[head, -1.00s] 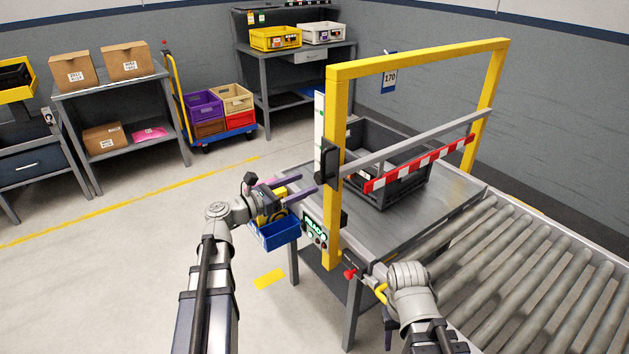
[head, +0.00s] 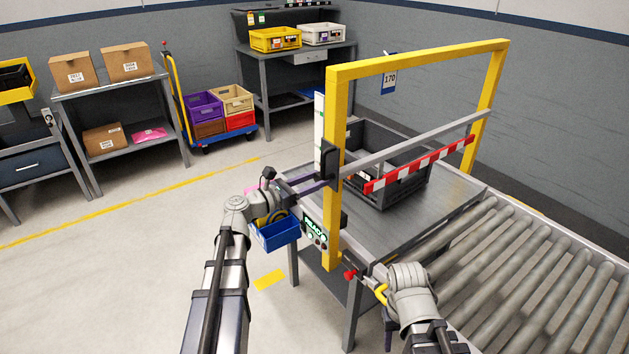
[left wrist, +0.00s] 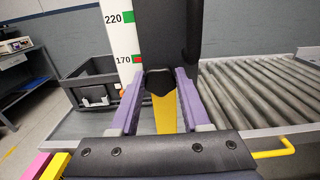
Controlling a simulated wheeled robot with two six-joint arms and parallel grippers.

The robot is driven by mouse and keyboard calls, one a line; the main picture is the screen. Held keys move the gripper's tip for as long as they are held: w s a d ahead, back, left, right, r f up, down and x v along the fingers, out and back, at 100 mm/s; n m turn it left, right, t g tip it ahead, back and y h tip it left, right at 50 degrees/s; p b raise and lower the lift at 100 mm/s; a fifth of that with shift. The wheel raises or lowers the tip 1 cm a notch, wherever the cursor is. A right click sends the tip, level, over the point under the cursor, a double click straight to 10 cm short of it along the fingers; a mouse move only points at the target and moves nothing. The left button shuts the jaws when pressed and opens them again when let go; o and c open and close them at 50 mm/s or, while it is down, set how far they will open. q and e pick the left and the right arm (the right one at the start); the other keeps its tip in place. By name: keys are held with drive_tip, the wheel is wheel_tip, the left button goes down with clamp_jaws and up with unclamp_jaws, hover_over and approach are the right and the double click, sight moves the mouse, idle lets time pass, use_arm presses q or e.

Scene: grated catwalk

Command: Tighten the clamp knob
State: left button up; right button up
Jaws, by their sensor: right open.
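The black clamp knob (head: 330,160) sits on the near yellow post of the gate frame, beside a white scale strip (head: 319,120). In the left wrist view a large black clamp part (left wrist: 165,45) fills the upper middle. My left gripper (head: 325,184) reaches the post just below the knob. In the left wrist view its purple fingers (left wrist: 162,82) are spread on either side of the black part's lower end; firm contact is not clear. My right gripper (head: 388,330) hangs low by the table's front edge, open, mostly hidden by its arm.
The yellow gate frame (head: 420,58) carries a grey crossbar and a red-white striped bar (head: 420,165). A dark crate (head: 405,192) stands on the table behind it. A roller conveyor (head: 530,270) lies right. A blue bin (head: 278,233) and a button box (head: 315,230) sit near my left arm.

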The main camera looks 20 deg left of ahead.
use_arm(q)
clamp_jaws()
idle(0.3)
drive_tip(key=m, duration=1)
drive_tip(key=shift+d+f+m, duration=0.1)
drive_tip(key=shift+m, duration=0.2)
drive_tip(key=m, duration=1.3)
drive_tip(key=shift+s+f, duration=0.1)
drive_tip(key=shift+f, duration=0.1)
drive_tip(key=shift+m+b, duration=0.3)
